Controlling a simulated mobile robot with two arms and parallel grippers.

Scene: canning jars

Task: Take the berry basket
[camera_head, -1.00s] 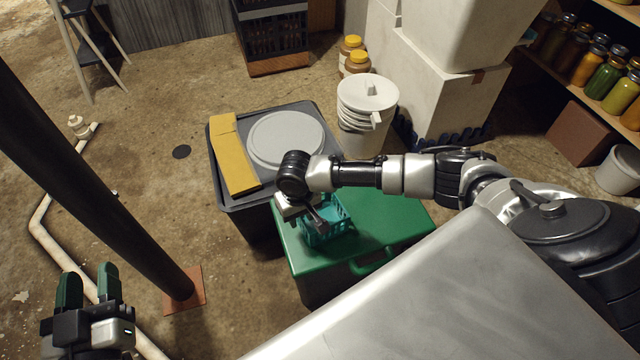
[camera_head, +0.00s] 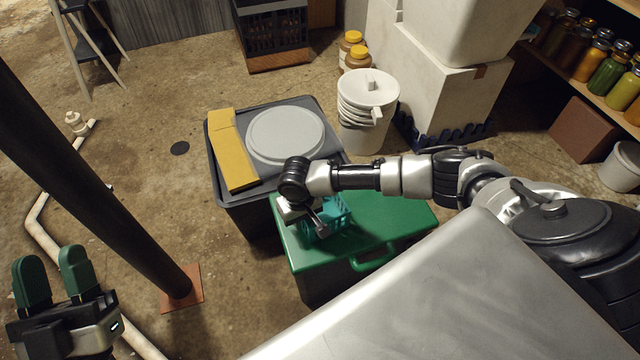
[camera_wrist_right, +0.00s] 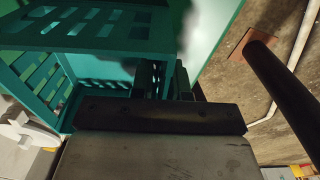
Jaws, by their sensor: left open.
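The teal slatted berry basket (camera_head: 338,214) is at the green box lid (camera_head: 385,222), near its left end. My right gripper (camera_head: 319,228) reaches down at the basket's left side. In the right wrist view, the basket (camera_wrist_right: 90,32) fills the upper left, and my right gripper's dark fingers (camera_wrist_right: 168,80) stand close together on its side wall. They look shut on that wall, though the fingertips are partly hidden. I cannot tell whether the basket's underside touches the lid. My left gripper (camera_head: 55,275) is open and empty at the lower left, far from the basket.
A dark tub (camera_head: 225,190) with a yellow box (camera_head: 232,150) and round grey lid (camera_head: 285,135) stands behind the green box. A black post (camera_head: 90,190) rises between my left gripper and the basket. A white bucket (camera_head: 365,130) stands behind.

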